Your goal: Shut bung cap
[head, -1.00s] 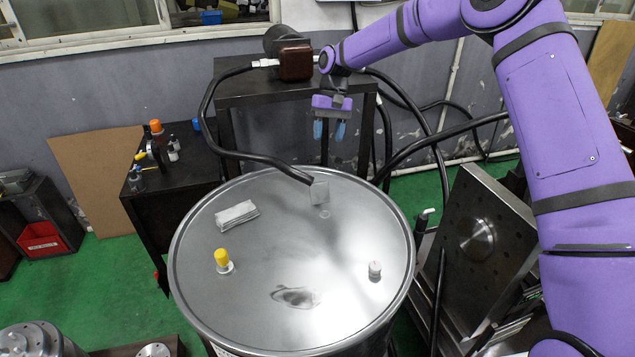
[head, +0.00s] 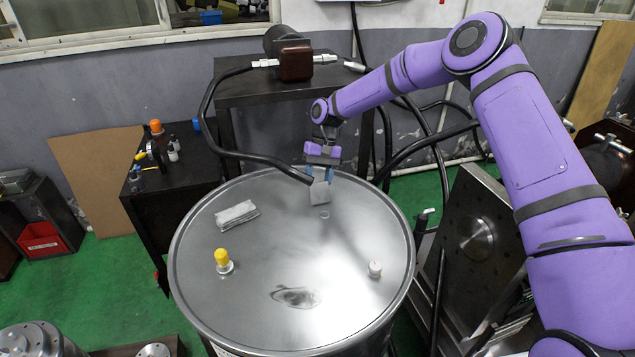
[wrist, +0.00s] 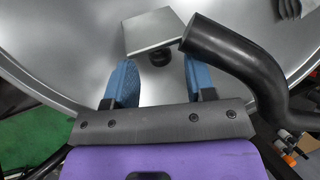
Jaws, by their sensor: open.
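A grey square flap (head: 318,194), which looks like the bung cap, stands tilted up near the back of the steel drum lid (head: 250,290). A small round mark (head: 324,214) lies on the lid in front of it. In the wrist view the flap (wrist: 153,31) is beyond the fingertips, with a dark round piece (wrist: 159,58) below it. My gripper (head: 319,174) is open at the back of the flap; its blue fingers also show in the wrist view (wrist: 160,80), spread with nothing between them. Whether they touch the flap cannot be told.
A black hose (head: 255,152) arches over the drum's rear edge and ends close beside the flap. A dark stand (head: 240,95) is behind. The lid's middle is clear.

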